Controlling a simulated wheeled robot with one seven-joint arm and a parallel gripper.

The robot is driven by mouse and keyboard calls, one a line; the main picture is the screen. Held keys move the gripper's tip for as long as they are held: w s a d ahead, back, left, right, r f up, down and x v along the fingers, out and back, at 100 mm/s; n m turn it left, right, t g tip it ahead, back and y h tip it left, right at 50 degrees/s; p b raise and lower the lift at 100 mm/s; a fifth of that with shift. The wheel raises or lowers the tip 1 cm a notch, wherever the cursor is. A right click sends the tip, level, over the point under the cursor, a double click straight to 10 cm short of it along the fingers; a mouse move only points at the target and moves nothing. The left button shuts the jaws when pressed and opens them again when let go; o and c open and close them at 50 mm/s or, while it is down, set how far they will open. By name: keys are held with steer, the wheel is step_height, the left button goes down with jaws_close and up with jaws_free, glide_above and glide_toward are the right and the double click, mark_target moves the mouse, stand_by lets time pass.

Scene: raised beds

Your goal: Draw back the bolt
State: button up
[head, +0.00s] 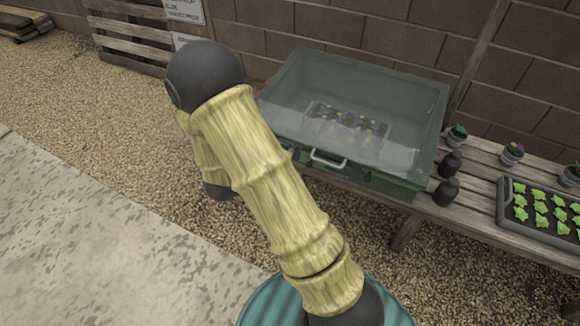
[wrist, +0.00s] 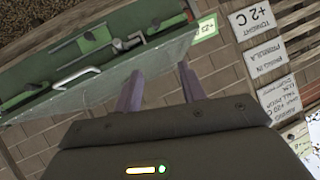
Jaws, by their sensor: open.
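A green cold frame (head: 372,181) with a clear lid (head: 300,85) stands on the wooden bench, its lid down. Its pale bar handle shows at the front (head: 328,160) and in the wrist view (wrist: 78,76). A small grey metal bolt (wrist: 128,42) sits on the green front panel in the wrist view, beside the handle. My gripper (wrist: 160,70) is open and empty, its two purple-grey fingers apart and not touching the bolt. In the head view my arm hides the gripper and the bolt.
A block wall (head: 400,35) is behind. White signs (wrist: 262,52) show in the wrist view. Gravel (head: 100,110) in front is clear.

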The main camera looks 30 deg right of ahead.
steer(key=s+d+f+m+h+b, duration=0.2)
steer(key=f+h+b, duration=0.5)
steer(key=f, duration=0.6)
steer(key=s+b, duration=0.1)
steer(key=b, duration=0.1)
steer(key=shift+s+d+m+h+b, duration=0.2)
steer(key=shift+s+m+h+b, duration=0.1)
steer(key=shift+s+h, duration=0.1)
steer(key=b+x, duration=0.4)
steer(key=x, duration=1.3)
steer(key=shift+w, duration=0.35)
jaws_close()
